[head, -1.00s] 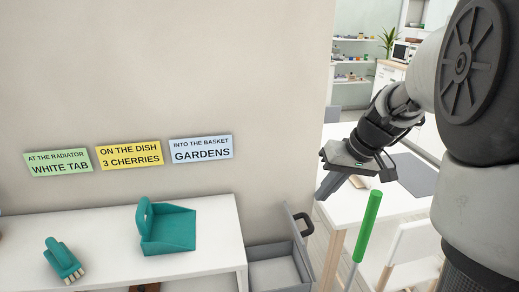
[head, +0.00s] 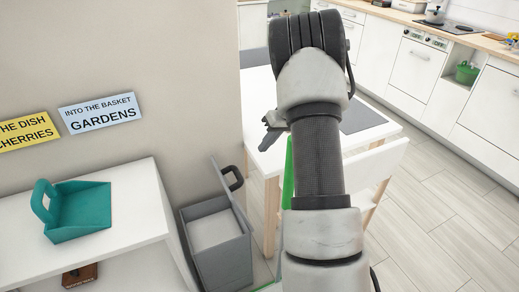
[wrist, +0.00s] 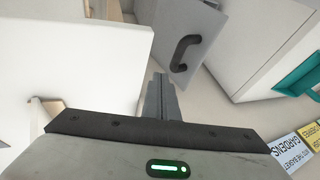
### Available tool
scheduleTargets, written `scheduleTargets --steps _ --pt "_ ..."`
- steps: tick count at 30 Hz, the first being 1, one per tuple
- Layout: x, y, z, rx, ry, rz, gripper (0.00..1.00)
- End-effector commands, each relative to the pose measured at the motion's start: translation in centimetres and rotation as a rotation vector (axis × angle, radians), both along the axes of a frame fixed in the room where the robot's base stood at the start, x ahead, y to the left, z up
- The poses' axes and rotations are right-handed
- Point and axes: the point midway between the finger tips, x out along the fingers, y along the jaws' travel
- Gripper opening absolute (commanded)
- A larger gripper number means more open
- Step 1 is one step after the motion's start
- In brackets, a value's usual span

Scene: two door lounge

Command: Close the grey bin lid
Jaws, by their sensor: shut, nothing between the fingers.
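The grey bin (head: 224,262) stands on the floor between the white shelf unit and the white table. Its lid (head: 222,178) is open, raised steeply on the bin's right side, with a dark handle (head: 235,178) on its outer face. In the wrist view the grey lid (wrist: 203,22) and its handle (wrist: 181,53) lie just beyond the fingertips. My gripper (wrist: 158,78) is shut and empty, apart from the handle. In the head view my gripper (head: 270,124) shows partly beside my arm, over the table's near edge; my arm hides the rest.
A white table (head: 262,157) stands right of the bin. A green pole (head: 288,175) is upright close to my arm. The white shelf unit (head: 120,190) carries a teal dustpan (head: 85,210). Clear floor (head: 440,220) lies on the right.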

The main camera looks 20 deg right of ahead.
Motion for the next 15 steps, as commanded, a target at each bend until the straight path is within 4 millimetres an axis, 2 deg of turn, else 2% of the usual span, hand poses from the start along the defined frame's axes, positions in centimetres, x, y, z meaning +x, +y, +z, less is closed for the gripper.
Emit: scheduleTargets --steps 1,9,15 --pt "0.3 0.5 -1.1 0.001 0.002 0.003 0.00" --pt "2.2 2.5 -6.3 0.000 0.004 0.001 0.00" --pt "2.6 4.9 -8.2 -0.001 0.002 0.002 0.00"
